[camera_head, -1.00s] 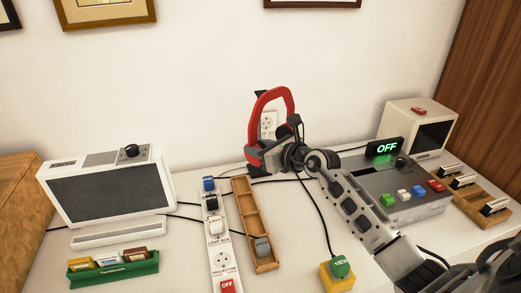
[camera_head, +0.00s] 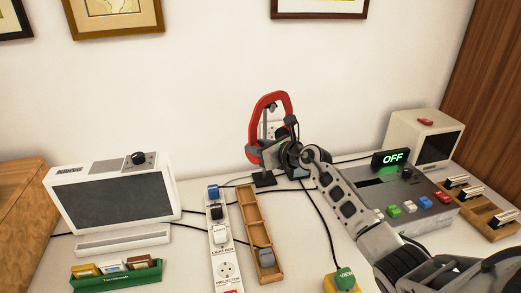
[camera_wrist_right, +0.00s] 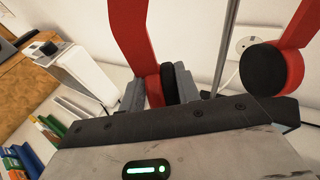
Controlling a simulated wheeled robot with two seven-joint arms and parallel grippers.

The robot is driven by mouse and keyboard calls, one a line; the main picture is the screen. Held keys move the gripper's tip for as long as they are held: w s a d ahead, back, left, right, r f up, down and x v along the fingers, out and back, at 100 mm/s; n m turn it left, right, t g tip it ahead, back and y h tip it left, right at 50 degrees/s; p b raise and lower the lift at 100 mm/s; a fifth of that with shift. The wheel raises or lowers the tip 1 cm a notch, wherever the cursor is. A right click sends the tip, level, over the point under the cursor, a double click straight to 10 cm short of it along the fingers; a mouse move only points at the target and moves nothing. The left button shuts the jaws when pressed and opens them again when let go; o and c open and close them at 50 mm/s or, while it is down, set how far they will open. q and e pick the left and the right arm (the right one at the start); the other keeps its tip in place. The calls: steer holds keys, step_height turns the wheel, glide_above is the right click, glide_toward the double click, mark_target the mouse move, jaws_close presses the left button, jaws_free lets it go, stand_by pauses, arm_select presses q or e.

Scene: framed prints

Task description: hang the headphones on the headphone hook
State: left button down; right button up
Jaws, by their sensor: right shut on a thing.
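The red headphones (camera_head: 254,127) are upright above the back of the table, held by my right gripper (camera_head: 270,153). In the right wrist view the gripper (camera_wrist_right: 160,92) is shut on one side of the headphones (camera_wrist_right: 128,35), by a black ear pad. The other ear cup (camera_wrist_right: 264,70) is free at the right. The headphone hook (camera_head: 264,179) is a dark stand with a flat base; its upper end shows inside the headband loop. Its grey post (camera_wrist_right: 227,45) rises between the two cups in the wrist view. Contact between band and hook cannot be told. My left gripper is out of view.
A grey control box (camera_head: 420,213) with an OFF sign stands right of the hook, under my right arm. A power strip (camera_head: 225,250) and wooden tray (camera_head: 252,208) lie in front. A white monitor (camera_head: 115,190) stands left. Cables cross the table.

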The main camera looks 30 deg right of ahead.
steer(key=shift+w+d, duration=0.15)
steer(key=shift+w, duration=0.5)
steer(key=shift+w+d, duration=0.15)
steer(key=shift+w, duration=0.5)
steer(key=shift+w+d+f+b, duration=0.1)
steer(key=shift+w+f+b, duration=0.15)
steer(key=shift+f+b, duration=0.6)
steer(key=shift+w+b, duration=0.15)
steer(key=shift+b, duration=0.2)
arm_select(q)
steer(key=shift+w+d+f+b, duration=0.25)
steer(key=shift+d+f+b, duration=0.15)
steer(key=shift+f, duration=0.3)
arm_select(e)
steer(key=shift+w+d+f, duration=0.1)
steer(key=shift+f, duration=0.25)
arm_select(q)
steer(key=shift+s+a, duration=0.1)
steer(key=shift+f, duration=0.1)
arm_select(e)
steer(key=o, duration=1.2)
steer(key=shift+c, duration=0.2)
steer(key=shift+f, duration=0.1)
